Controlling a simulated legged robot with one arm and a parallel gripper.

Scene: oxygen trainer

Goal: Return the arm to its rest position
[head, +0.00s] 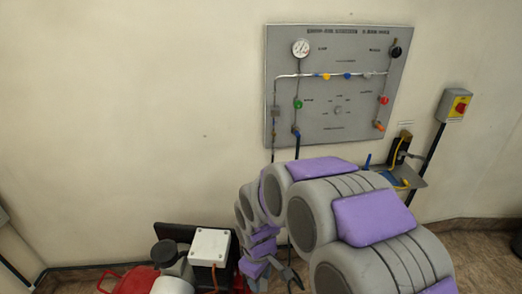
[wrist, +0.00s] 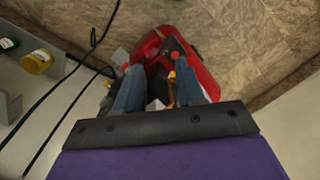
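My arm reaches forward from the lower right in the head view, with grey rounded links and purple pads, and bends down in front of the wall. In the wrist view my gripper (wrist: 159,76) points down with its two blue fingers apart. No held object shows between them. Below and beyond the fingers is a red machine (wrist: 197,73) on the floor.
A grey panel (head: 335,60) with a gauge and coloured valves hangs on the wall. A red machine (head: 130,281) with a white box (head: 210,246) stands at lower left. A switch box (head: 454,105) and small shelf (head: 407,174) are at right. Dark cables (wrist: 68,95) run left in the wrist view.

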